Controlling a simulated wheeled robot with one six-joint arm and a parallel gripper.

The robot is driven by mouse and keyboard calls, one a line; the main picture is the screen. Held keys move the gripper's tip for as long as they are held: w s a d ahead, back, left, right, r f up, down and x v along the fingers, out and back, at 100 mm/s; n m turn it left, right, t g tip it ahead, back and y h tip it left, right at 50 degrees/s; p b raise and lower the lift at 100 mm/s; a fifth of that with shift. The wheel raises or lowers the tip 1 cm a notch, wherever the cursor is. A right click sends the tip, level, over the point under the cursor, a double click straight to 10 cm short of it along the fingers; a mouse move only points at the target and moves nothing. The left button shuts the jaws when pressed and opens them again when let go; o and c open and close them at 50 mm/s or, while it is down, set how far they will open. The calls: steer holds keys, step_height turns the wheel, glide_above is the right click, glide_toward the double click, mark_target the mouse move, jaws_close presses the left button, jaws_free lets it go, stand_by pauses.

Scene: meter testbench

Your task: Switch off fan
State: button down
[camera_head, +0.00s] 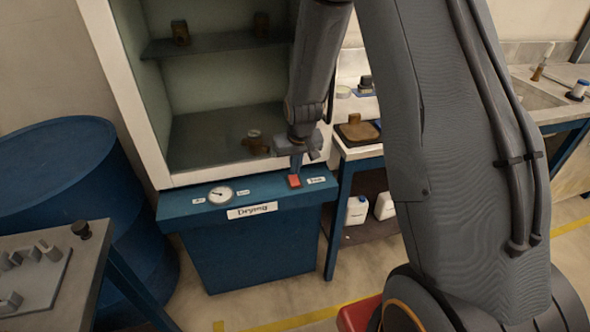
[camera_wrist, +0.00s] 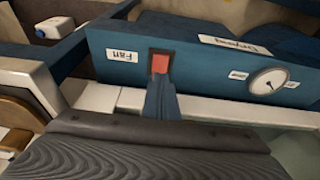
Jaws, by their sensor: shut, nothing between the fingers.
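A red switch (camera_head: 294,181) sits on the blue front panel of the drying cabinet, beside a small white label. In the wrist view the red switch (camera_wrist: 160,64) has a dark frame, and the label to its left reads "Fan" (camera_wrist: 122,55). My gripper (camera_head: 297,170) is shut and empty, its tips pointing down at the switch. In the wrist view my gripper's fingertips (camera_wrist: 160,82) are right at the switch's lower edge. I cannot tell whether they touch it, or which way the switch is set.
A round dial (camera_head: 220,194) and a "Drying" label (camera_head: 252,210) are on the same panel (camera_head: 178,209). The cabinet above is open, with brown items inside. A blue drum (camera_head: 65,190) stands at left, and a table with bottles below (camera_head: 357,209) at right.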

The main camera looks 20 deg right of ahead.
mark_target(293, 177)
steer(key=b+v, duration=0.2)
steer(key=v, duration=0.8)
steer(key=shift+s, duration=0.25)
steer(key=shift+b, duration=0.45)
steer(key=w+b, duration=0.1)
steer(key=b, duration=0.5)
steer(key=shift+w+d, duration=0.1)
steer(key=shift+w, duration=0.2)
steer(key=shift+r, duration=0.2)
steer(key=p+x, duration=0.1)
steer(key=x, duration=1.3)
steer(key=shift+s+p, duration=0.2)
steer(key=shift+p, duration=0.1)
